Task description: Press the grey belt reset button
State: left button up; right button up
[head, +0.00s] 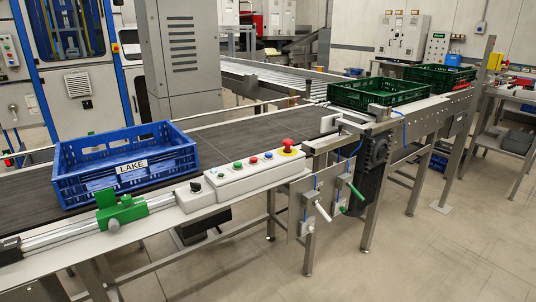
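A pale grey control box (245,178) sits on the near rail of the conveyor, in the middle of the head view. Left of the green one is a small pale button (221,174), which looks grey but is hard to make out. A black knob (195,186) is on a smaller box at the left end. Neither of my grippers is in view.
A blue crate (128,180) labelled LAKE stands on the dark belt (232,141), left of the control box. A green clamp (120,211) is on the near rail. Green crates (372,99) stand on the right-hand conveyor. Lever handles (322,212) hang below the rail. The floor in front is clear.

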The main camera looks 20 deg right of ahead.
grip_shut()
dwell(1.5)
